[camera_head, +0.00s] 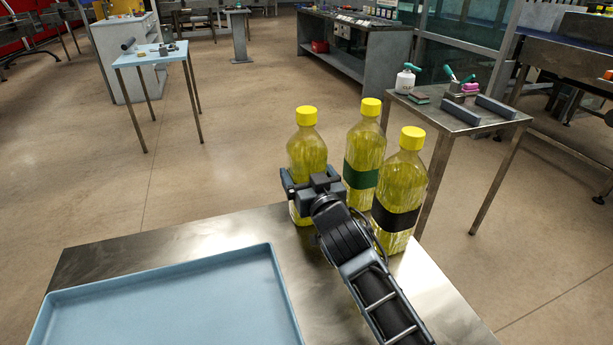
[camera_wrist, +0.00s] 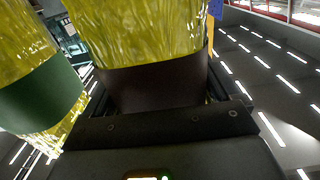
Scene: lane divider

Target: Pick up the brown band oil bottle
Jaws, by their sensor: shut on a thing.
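The brown band oil bottle (camera_head: 307,150) is the left one of three yellow oil bottles with yellow caps. It stands upright at the far edge of the metal table (camera_head: 180,238), its base seemingly on the top. My gripper (camera_head: 312,187) is shut around its middle and hides its band in the head view. In the wrist view the dark brown band (camera_wrist: 155,82) fills the space before the gripper's palm, with yellow oil in the bottle (camera_wrist: 140,35) above it.
A green band bottle (camera_head: 361,172) stands close on the right; it also shows in the wrist view (camera_wrist: 40,95). A black band bottle (camera_head: 397,215) stands further right, close to my arm. A blue tray (camera_head: 165,300) lies at front left. Bare table lies behind the tray.

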